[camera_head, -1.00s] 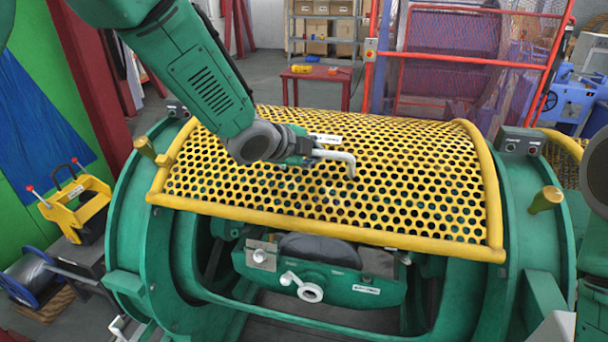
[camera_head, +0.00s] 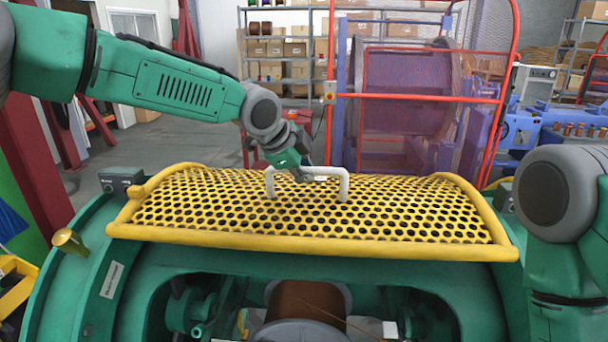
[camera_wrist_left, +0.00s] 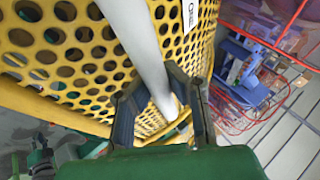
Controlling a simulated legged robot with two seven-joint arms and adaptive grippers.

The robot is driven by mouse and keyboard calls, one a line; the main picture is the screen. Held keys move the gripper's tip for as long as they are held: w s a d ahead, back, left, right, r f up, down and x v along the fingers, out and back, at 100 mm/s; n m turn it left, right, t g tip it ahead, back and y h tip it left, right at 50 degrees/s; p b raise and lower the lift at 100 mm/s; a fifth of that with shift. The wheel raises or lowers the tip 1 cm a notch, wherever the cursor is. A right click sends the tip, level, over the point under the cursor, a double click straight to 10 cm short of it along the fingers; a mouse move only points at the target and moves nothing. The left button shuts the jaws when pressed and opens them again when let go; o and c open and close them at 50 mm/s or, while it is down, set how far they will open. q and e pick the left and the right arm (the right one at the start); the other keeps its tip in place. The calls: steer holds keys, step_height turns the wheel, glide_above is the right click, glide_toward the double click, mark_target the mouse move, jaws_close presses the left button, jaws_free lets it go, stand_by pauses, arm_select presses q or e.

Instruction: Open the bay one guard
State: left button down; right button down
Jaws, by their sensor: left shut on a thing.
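The bay one guard is a curved yellow perforated cover (camera_head: 400,215) with a thick yellow frame, spanning the green machine. Its pale bar handle (camera_head: 343,187) stands up from the mesh near the middle. My left gripper (camera_head: 305,173) is shut on the top bar of this handle. In the left wrist view the fingers (camera_wrist_left: 160,100) lie on both sides of the pale bar (camera_wrist_left: 143,45), with the yellow mesh (camera_wrist_left: 75,55) beside it. Below the guard's front edge the bay is open and a copper-coloured spool (camera_head: 305,298) shows. My right gripper is out of view.
Green end rings (camera_head: 75,285) flank the bay, with a brass-coloured knob (camera_head: 70,241) at left. A small control box (camera_head: 121,180) sits beside the guard. A red-framed mesh cage (camera_head: 415,98) stands behind. My right arm (camera_head: 560,215) is close at the right.

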arm_select(q)
steer(key=shift+w+d+r, duration=0.1)
steer(key=shift+w+r, duration=0.05)
steer(key=shift+r, duration=0.4)
steer(key=c, duration=1.5)
jaws_free()
steer(key=shift+s, duration=0.45)
steer(key=shift+f, duration=0.5)
steer(key=shift+f, duration=0.15)
steer(key=v, duration=1.2)
steer(key=shift+w+r, duration=0.15)
steer(key=shift+r, duration=0.1)
